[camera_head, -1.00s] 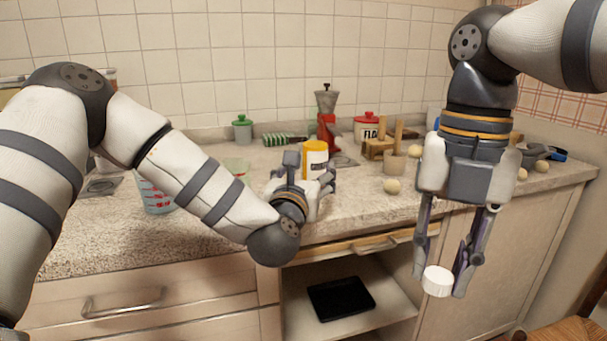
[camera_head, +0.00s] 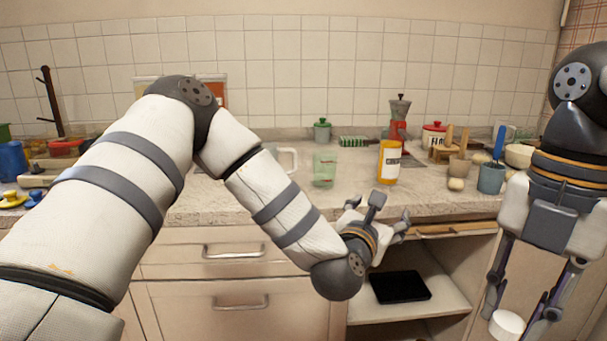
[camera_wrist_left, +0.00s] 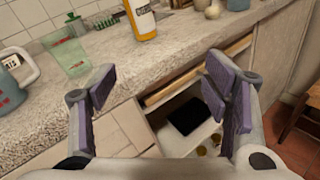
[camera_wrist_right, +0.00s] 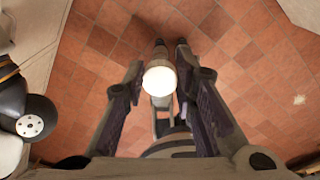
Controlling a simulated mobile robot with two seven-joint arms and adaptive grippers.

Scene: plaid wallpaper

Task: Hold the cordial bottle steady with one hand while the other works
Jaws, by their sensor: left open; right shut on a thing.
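The cordial bottle (camera_head: 389,162) is orange-yellow with a white label and stands upright on the counter. It also shows at the top of the left wrist view (camera_wrist_left: 141,20). My left gripper (camera_head: 378,212) is open and empty in front of the counter edge, apart from the bottle. Its spread fingers show in the left wrist view (camera_wrist_left: 160,88). My right gripper (camera_head: 522,312) hangs low at the right, in front of the cabinet, shut on a white round cap (camera_head: 506,325). The cap also shows between its fingers in the right wrist view (camera_wrist_right: 159,79).
A green glass (camera_head: 324,170) stands left of the bottle. An open shelf below holds a black flat item (camera_head: 400,287).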

